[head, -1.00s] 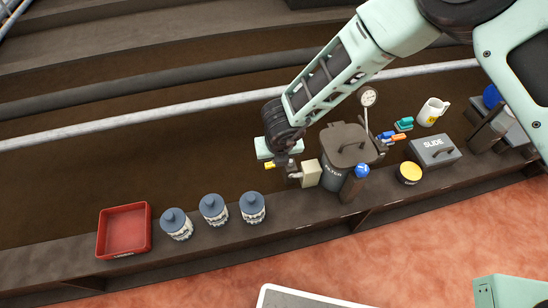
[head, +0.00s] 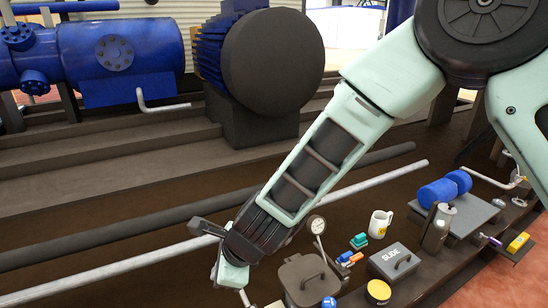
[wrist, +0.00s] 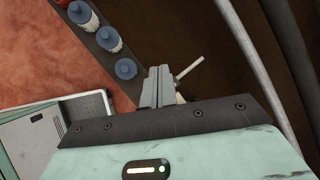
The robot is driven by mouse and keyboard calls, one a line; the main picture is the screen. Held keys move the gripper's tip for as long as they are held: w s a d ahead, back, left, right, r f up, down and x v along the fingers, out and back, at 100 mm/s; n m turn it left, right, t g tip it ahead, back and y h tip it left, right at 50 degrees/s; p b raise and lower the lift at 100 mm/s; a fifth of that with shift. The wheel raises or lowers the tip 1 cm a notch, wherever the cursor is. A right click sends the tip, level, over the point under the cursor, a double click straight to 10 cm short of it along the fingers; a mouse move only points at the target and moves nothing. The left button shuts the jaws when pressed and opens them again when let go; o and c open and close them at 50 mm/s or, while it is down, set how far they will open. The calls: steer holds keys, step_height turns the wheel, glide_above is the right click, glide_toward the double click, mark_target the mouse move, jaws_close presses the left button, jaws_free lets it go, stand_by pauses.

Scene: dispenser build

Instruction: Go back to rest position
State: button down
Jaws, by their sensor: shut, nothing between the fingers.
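My gripper (wrist: 157,86) shows in the wrist view with its two grey fingers together and nothing between them. In the head view, the hand end of my arm (head: 232,274) hangs near the lower middle, left of the dark lidded bin (head: 304,276); its fingertips cannot be made out there. The arm reaches in from the upper right. In the wrist view, a pale rod (wrist: 189,68) shows just right of the fingertips; I cannot tell whether it is near them or well below.
The shelf holds a gauge (head: 317,225), a white mug (head: 380,224), a grey SLIDE box (head: 395,262), a yellow-topped tin (head: 378,291) and a blue roller (head: 445,190). Blue-lidded jars (wrist: 126,68) stand in the wrist view. A pale pipe (head: 110,272) runs behind the shelf; blue machinery (head: 120,55) stands further back.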

steer(key=s+d+r+n+g, duration=0.2)
steer(key=s+d+r+n, duration=0.8)
steer(key=n, duration=0.4)
steer(key=s+d+r+n+h, duration=0.25)
steer(key=s+d+n, duration=0.2)
steer(key=d, duration=0.35)
steer(key=s+d+r+n+h, duration=0.1)
steer(key=s+d+n+h, duration=0.2)
steer(key=d+n, duration=0.4)
step_height(320, 180, up, 15)
steer(key=p, duration=1.5)
steer(key=shift+d+f+m+g+p, duration=0.2)
steer(key=shift+d+m+g+p, duration=0.1)
steer(key=shift+m, duration=0.15)
steer(key=shift+y, duration=0.25)
